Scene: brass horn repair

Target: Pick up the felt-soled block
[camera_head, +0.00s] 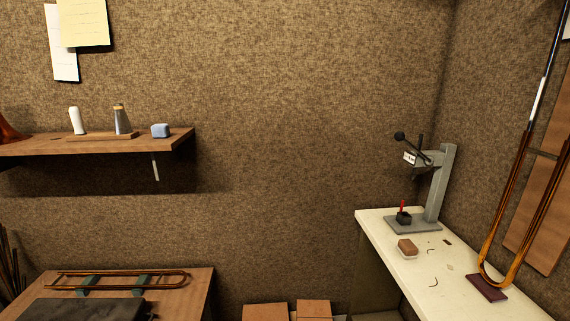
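A small brown block (407,246) with a pale layer at its base sits on the white-topped bench (447,294) at the right, in front of the grey press stand. It looks like the felt-soled block, but it is too small to be sure that the layer is felt. A pale blue block (160,130) stands near the right end of the wall shelf. Neither of my grippers is in view, and nothing touches either block.
The grey press (437,185) stands behind the brown block, with a small dark pot (403,217) on its base. A brass slide (521,220) leans at the right. Another slide (120,274) lies on the left wooden bench (194,290). Cardboard boxes (314,309) stand low between.

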